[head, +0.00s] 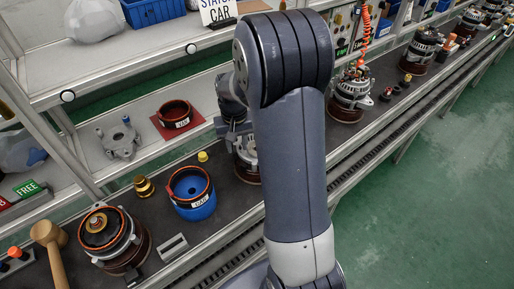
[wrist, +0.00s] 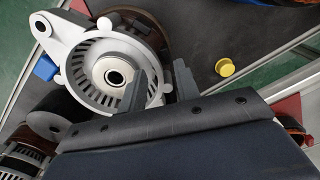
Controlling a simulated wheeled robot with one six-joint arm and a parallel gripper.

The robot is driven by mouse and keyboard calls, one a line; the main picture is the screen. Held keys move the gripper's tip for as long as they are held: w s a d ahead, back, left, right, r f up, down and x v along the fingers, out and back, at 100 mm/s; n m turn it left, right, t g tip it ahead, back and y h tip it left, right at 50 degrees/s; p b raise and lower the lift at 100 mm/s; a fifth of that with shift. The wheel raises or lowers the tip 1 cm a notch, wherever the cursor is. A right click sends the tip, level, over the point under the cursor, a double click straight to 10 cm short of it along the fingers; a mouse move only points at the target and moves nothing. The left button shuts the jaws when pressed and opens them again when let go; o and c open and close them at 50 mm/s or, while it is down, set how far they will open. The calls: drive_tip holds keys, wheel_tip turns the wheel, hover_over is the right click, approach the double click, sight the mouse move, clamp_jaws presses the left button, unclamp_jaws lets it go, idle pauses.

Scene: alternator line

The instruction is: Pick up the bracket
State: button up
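In the wrist view, a pale grey slotted bracket (wrist: 84,45) with a round central hub and a side ear lies beneath my gripper, over a brown ring (wrist: 150,32). A blue plug (wrist: 45,68) sits at its left side. My gripper (wrist: 160,85) is open, its two fingers apart near the bracket's right rim. The left finger overlaps the rim in the picture; I cannot tell if it touches. In the head view, my arm hides most of the gripper and the unit (head: 245,160) under it.
A yellow cap (wrist: 225,68) lies right of the gripper. In the head view, a blue cup (head: 196,210), a brass part (head: 144,187), an alternator (head: 112,240) and a mallet (head: 50,240) stand to the left. A brown ring (head: 175,114) sits on a red mat behind.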

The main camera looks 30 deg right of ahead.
drive_tip(key=shift+f, duration=0.55)
clamp_jaws()
drive_tip(key=shift+r, duration=0.1)
idle(0.9)
